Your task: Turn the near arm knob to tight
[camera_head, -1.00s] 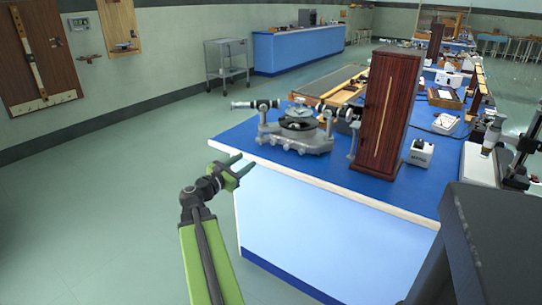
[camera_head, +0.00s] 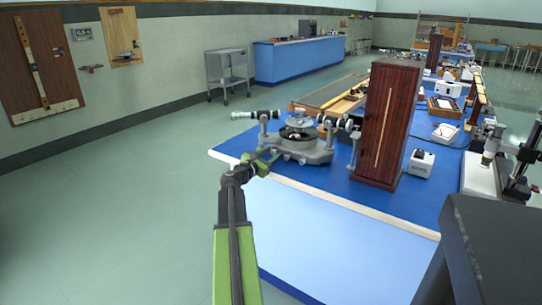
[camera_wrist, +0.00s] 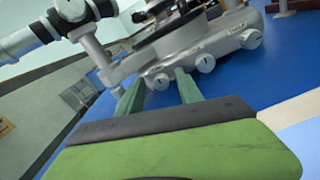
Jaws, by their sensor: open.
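The spectrometer (camera_head: 305,150) stands near the front left edge of the blue bench, with its telescope tube (camera_head: 252,115) pointing left. In the wrist view its grey metal base (camera_wrist: 195,47) fills the top. Several small pale knobs show low on this base; one knob (camera_wrist: 160,82) appears between my fingertips, and another knob (camera_wrist: 205,63) is just right of them. I cannot tell for sure which is the near arm knob. My gripper (camera_wrist: 157,82) is open and close to the base. I cannot tell whether the fingers touch it. In the head view my gripper (camera_head: 262,158) partly covers the base's left side.
A tall dark wooden case (camera_head: 386,122) stands right of the spectrometer. A small white box (camera_head: 420,163) sits beyond it on the blue bench top (camera_head: 345,190). A dark block (camera_head: 490,245) is in the right foreground. Open floor (camera_head: 110,210) lies to the left.

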